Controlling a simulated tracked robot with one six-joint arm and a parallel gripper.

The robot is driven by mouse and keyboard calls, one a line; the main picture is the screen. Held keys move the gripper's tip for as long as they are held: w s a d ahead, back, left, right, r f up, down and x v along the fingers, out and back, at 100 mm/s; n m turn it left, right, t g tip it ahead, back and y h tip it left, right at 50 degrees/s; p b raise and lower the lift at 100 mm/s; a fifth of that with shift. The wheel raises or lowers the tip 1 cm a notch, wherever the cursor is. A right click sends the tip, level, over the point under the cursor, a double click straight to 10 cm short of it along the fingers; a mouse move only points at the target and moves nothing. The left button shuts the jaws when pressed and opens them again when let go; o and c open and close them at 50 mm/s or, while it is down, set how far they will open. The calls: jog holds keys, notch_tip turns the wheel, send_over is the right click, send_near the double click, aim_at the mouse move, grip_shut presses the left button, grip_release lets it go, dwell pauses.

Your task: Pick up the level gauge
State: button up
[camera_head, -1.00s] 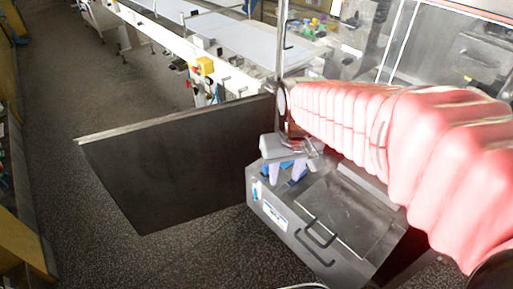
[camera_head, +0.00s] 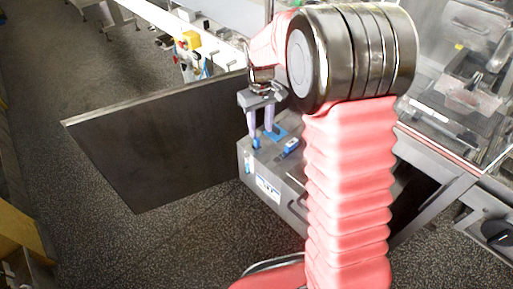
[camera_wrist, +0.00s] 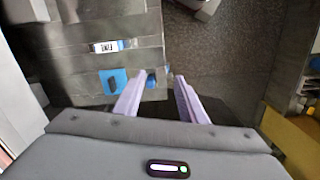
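Small blue items lie on a grey metal machine cover (camera_head: 300,215). A small blue piece (camera_wrist: 151,78) shows between the fingers in the wrist view, nearer the left one. I cannot tell for certain which is the level gauge. My gripper (camera_head: 262,138) is open, lavender fingers pointing down above the cover's far left corner. It also shows in the wrist view (camera_wrist: 158,80). Contact cannot be judged.
A large dark panel (camera_head: 160,145) stands upright left of the cover. A white conveyor (camera_head: 215,40) with a yellow-topped part (camera_head: 190,41) lies behind. Clear-walled machinery (camera_head: 460,75) is at the right. Open speckled floor (camera_head: 60,210) lies at the left.

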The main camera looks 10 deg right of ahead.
aim_at(257, 139)
jog(key=w+n, duration=0.1)
jog(key=w, duration=0.1)
jog(key=w+r+n, duration=0.1)
jog(key=w, duration=0.2)
jog(key=shift+w+d+r+n, duration=0.1)
jog(key=shift+w+r+n, duration=0.05)
jog(key=shift+w+n, duration=0.2)
notch_tip(257, 139, down, 9)
jog(key=shift+r, duration=0.15)
dwell(0.3)
jog(key=shift+s+f, duration=0.2)
jog(key=shift+f, duration=2.4)
jog(key=shift+c, duration=0.7)
